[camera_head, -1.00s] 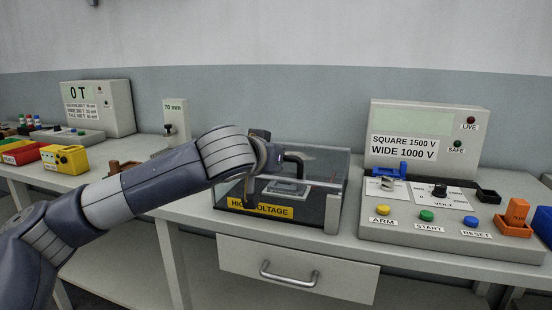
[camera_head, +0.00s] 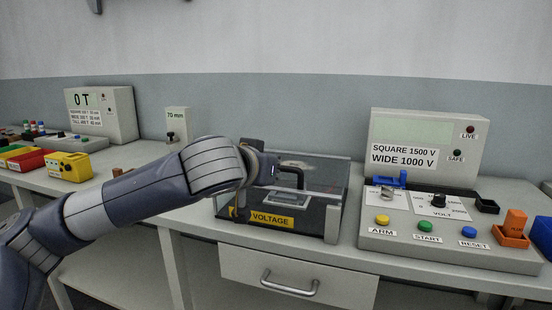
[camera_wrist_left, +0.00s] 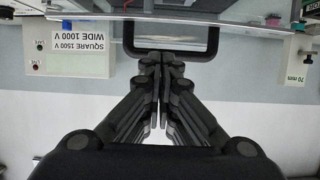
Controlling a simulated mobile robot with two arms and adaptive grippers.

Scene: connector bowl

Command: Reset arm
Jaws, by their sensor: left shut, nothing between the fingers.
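My left arm reaches in from the left, and its wrist hangs over the clear high-voltage box (camera_head: 342,190). My left gripper (camera_wrist_left: 162,62) is shut and empty. In the wrist view its fingertips are together, just short of or at the black handle (camera_wrist_left: 129,40); contact cannot be told. In the head view the wrist mostly hides the fingers, and the handle (camera_head: 299,171) shows just to their right. The box has a yellow voltage label (camera_head: 272,220). My right gripper is not in view.
A console (camera_head: 400,240) with yellow, green and blue buttons stands right of the box, with an orange plug holder (camera_head: 512,240) beside it. A drawer (camera_head: 300,275) is below.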

